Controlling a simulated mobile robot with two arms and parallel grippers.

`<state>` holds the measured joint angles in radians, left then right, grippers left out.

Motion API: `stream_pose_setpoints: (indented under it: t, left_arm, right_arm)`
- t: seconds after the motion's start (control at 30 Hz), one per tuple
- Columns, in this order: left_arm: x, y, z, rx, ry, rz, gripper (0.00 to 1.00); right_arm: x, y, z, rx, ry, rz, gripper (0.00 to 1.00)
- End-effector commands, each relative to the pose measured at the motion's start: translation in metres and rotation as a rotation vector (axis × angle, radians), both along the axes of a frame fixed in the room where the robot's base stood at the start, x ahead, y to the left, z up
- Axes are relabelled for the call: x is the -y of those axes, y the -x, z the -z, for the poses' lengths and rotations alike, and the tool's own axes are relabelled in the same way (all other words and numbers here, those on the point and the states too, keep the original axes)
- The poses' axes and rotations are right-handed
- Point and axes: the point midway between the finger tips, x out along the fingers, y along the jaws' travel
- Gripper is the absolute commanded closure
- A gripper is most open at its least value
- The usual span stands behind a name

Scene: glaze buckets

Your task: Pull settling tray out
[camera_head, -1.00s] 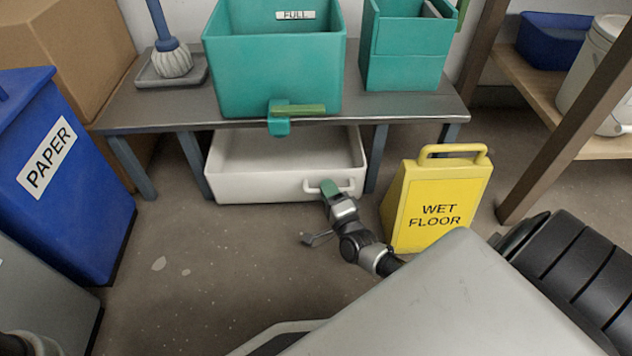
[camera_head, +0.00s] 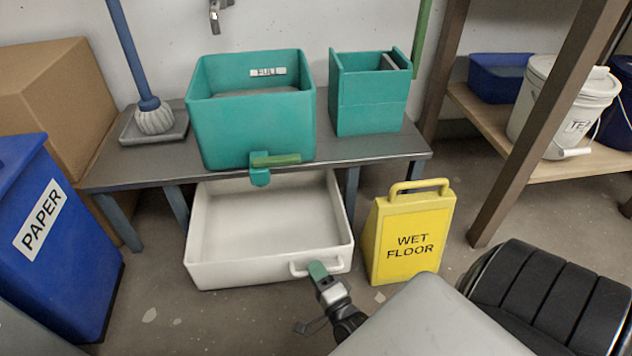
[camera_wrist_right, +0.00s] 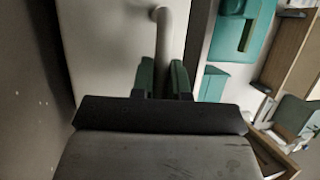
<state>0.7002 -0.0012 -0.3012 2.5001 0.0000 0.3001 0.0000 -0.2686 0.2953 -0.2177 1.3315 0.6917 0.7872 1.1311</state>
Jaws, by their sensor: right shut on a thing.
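The white settling tray (camera_head: 225,274) sits low under the metal bench, with much of its open top sticking out in front of the bench edge. Its inside looks empty. A loop handle (camera_head: 297,267) is on the right part of its front wall. My right gripper (camera_head: 317,270) is shut on this handle. In the right wrist view, the handle bar (camera_wrist_right: 165,45) runs between the two green fingers of the right gripper (camera_wrist_right: 163,75). The tray's rear end is hidden below the bench. My left gripper is not in view.
A yellow wet floor sign (camera_head: 411,240) stands just right of the tray. A blue paper bin (camera_head: 60,250) stands at the left. The bench (camera_head: 130,174) carries a teal box (camera_head: 250,125) with a green-handled valve above the tray. Floor between bin and tray is clear.

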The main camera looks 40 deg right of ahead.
Motion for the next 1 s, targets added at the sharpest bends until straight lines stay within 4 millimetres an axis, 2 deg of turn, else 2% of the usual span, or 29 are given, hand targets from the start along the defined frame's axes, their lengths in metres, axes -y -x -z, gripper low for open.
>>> stream_pose_setpoints:
  t: [0.03, 0.07, 0.2, 0.47, 0.57, 0.8, 1.0]
  left_arm:
    - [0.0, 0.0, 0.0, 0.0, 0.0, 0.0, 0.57]
    - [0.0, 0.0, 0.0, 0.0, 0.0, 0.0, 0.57]
    - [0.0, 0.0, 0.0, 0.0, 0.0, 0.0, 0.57]
    - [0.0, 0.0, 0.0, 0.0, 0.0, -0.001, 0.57]
    - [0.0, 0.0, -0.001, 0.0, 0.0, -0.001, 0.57]
    - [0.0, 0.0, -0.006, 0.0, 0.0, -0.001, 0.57]
    - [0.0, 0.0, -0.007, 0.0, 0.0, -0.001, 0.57]
  right_arm:
    - [0.0, 0.0, 0.001, -0.002, 0.001, -0.001, 1.0]
    - [0.0, 0.0, 0.001, -0.002, 0.001, -0.001, 0.81]
    - [0.0, 0.0, 0.001, -0.002, 0.001, -0.001, 0.61]
    - [0.0, 0.0, 0.0, -0.002, 0.001, 0.0, 0.61]
    - [-0.001, 0.007, 0.001, -0.002, 0.0, 0.0, 0.61]
    - [-0.007, 0.046, 0.008, -0.005, 0.0, 0.001, 0.61]
    - [-0.01, 0.069, 0.013, -0.003, 0.001, -0.001, 0.61]
